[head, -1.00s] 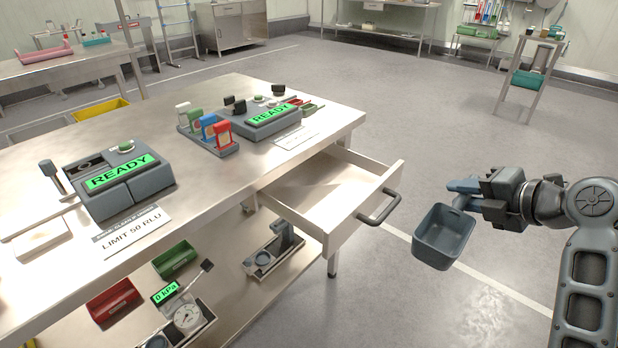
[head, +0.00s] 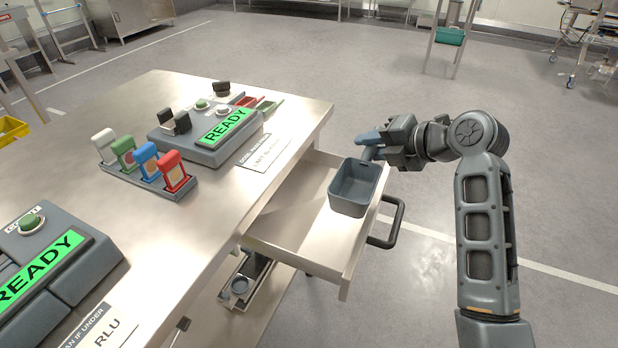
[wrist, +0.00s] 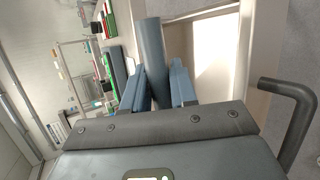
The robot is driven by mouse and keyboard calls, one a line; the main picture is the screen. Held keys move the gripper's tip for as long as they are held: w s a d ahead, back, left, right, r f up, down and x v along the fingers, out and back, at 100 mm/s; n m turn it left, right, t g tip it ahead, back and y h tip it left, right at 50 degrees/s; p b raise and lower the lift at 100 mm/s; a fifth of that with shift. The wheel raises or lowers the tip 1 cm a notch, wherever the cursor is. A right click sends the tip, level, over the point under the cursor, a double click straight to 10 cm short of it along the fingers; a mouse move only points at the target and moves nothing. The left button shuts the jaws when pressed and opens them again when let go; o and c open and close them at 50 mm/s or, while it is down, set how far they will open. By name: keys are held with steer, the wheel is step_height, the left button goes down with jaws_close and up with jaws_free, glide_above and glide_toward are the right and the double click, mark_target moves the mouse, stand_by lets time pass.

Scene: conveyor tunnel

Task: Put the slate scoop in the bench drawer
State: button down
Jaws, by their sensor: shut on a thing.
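The slate scoop (head: 354,190) is a blue-grey, box-shaped scoop with a short handle. My gripper (head: 374,145) is shut on its handle at the upper right of the scoop. In the head view the scoop appears over the open bench drawer (head: 290,240); whether it touches the drawer floor I cannot tell. The drawer is pale metal, pulled out from the bench, with a dark bar handle (head: 397,222). In the wrist view the fingers (wrist: 165,90) close around the scoop's handle (wrist: 153,55), with the drawer handle (wrist: 290,125) at the right.
The metal bench top (head: 190,215) carries two devices with green READY screens and a rack of coloured tags (head: 145,165). A lower shelf with a small instrument (head: 240,285) lies below the drawer. Open floor (head: 560,190) is at the right.

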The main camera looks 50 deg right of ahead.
mark_target(366, 170)
steer(key=w+a+f, duration=0.1)
steer(key=w+f, duration=0.1)
steer(key=w, duration=0.1)
steer(key=w+a+f, duration=0.1)
steer(key=w, duration=0.1)
steer(key=w+a+f, duration=0.1)
steer(key=w+f, duration=0.1)
steer(key=w, duration=0.1)
steer(key=shift+w+a+f+p, duration=0.15)
steer(key=shift+w+f+p, duration=0.15)
steer(key=shift+w+p, duration=0.1)
steer(key=shift+f, duration=2)
steer(key=shift+f, duration=0.2)
steer(key=c, duration=0.9)
jaws_free()
steer(key=shift+r, duration=0.1)
steer(key=shift+s+r, duration=0.1)
steer(key=v, duration=1.2)
